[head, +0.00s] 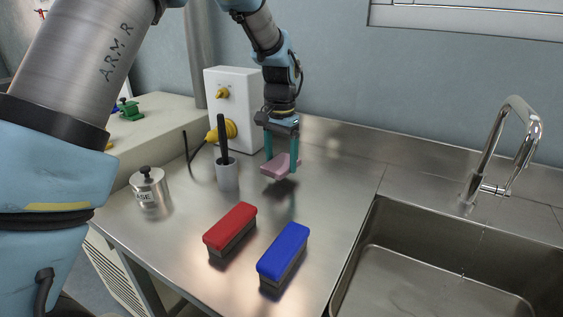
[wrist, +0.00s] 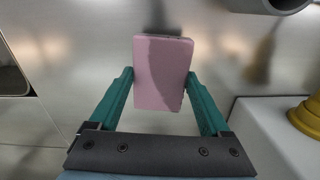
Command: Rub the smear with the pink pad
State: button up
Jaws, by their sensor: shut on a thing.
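The pink pad (head: 278,168) is held between the teal fingers of my gripper (head: 281,158), above the steel worktop (head: 323,187). A dark shadow lies on the worktop just below the pad in the head view. In the wrist view the pad (wrist: 161,88) fills the space between the two fingertips (wrist: 160,85), with a shadow across its face. My gripper is shut on the pad. I cannot make out a smear in either view; a brownish streak (wrist: 259,62) in the wrist view may be a mark or a reflection.
A grey holder (head: 228,176) with a black-handled tool stands left of the pad, by a white box (head: 236,90) with yellow fittings. A steel canister (head: 149,187) is at the left. Red (head: 230,225) and blue (head: 284,250) brushes lie in front. A sink (head: 440,270) is at the right.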

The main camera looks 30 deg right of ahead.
jog(key=shift+r+p, duration=1.75)
jog(key=shift+r, duration=0.75)
